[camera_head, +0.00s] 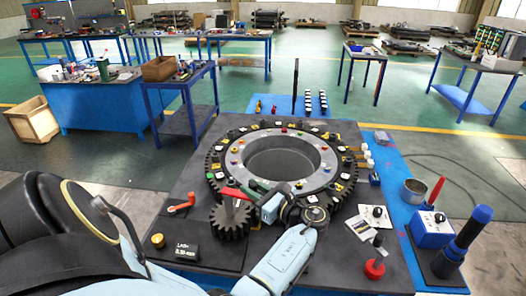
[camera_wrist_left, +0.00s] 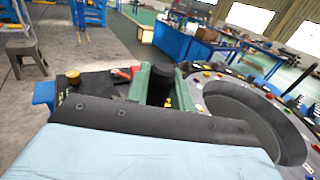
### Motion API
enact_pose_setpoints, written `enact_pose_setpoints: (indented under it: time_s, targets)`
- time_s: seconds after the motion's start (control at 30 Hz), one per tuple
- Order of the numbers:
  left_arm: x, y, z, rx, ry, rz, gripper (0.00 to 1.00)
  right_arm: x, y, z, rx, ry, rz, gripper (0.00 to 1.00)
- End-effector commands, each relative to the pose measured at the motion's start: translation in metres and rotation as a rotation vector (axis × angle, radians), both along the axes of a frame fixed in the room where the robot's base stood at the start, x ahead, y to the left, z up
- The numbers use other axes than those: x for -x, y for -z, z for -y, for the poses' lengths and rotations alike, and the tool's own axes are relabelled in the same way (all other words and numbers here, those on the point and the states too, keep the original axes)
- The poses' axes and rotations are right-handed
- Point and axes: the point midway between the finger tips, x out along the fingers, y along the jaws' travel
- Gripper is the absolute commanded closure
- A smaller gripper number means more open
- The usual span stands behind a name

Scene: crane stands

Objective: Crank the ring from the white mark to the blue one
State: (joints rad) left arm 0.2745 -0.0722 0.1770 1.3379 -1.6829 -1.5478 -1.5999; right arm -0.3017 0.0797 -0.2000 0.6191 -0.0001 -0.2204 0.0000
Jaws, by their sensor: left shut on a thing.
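The ring (camera_head: 228,161) lies flat on a dark toothed base and bears small coloured studs; it also shows in the left wrist view (camera_wrist_left: 213,103). Which marks are the white and blue ones is too small to tell. A small dark pinion gear (camera_head: 231,221) sits at its near left edge, with a red crank arm (camera_head: 236,194) above it. My left gripper (camera_head: 258,190) is over the pinion's right side. In the left wrist view its green fingers (camera_wrist_left: 160,86) are shut around a dark crank handle (camera_wrist_left: 183,97). My right gripper is out of view.
A red knob (camera_head: 375,268), a metal cup (camera_head: 413,191) and a blue box (camera_head: 432,231) are at the right. Upright pegs stand behind the ring.

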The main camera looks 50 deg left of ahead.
Motion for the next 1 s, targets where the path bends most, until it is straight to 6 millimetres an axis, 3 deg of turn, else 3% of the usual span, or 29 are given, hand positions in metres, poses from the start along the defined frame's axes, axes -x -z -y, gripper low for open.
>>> enact_pose_setpoints:
  time_s: [0.3, 1.0]
  targets:
    - [-0.017, -0.006, -0.013, -0.009, 0.011, 0.007, 1.0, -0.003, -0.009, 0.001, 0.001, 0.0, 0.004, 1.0]
    - [-0.022, -0.006, -0.018, -0.01, 0.011, 0.009, 1.0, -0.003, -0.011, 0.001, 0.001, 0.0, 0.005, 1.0]
